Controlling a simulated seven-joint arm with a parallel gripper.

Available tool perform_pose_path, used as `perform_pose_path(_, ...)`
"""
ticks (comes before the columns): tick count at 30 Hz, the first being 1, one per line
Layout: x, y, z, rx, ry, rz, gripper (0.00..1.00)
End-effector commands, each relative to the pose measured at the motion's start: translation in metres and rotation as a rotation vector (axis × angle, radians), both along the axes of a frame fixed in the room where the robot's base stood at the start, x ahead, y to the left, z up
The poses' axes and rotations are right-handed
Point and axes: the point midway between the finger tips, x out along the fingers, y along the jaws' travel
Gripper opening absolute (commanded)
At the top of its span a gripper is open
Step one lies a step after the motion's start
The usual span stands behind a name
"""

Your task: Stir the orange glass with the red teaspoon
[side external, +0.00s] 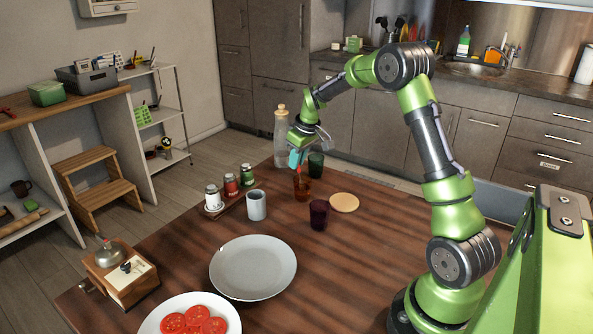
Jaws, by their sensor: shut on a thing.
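The orange glass (302,190) stands upright on the wooden table, near its far end. My gripper (296,161) is just above the glass, pointing down, and is shut on a thin red thing that I take for the red teaspoon (299,172). The spoon hangs down at the mouth of the glass. Its lower end is hidden by or inside the glass, and I cannot tell how deep it reaches.
A dark green glass (316,165), a purple glass (319,214) and a round wooden coaster (344,202) stand close by. A tall bottle (281,135) is behind. A white cup (256,205), a shaker rack (232,202) and a large plate (253,266) are nearer.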

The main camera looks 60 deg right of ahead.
Motion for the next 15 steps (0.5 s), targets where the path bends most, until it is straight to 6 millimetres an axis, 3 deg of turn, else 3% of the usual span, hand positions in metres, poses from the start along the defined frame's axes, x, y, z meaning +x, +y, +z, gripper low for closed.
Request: perform_pose_path(15, 0.009, 0.0, 0.042, -0.001, -0.002, 0.0, 0.0)
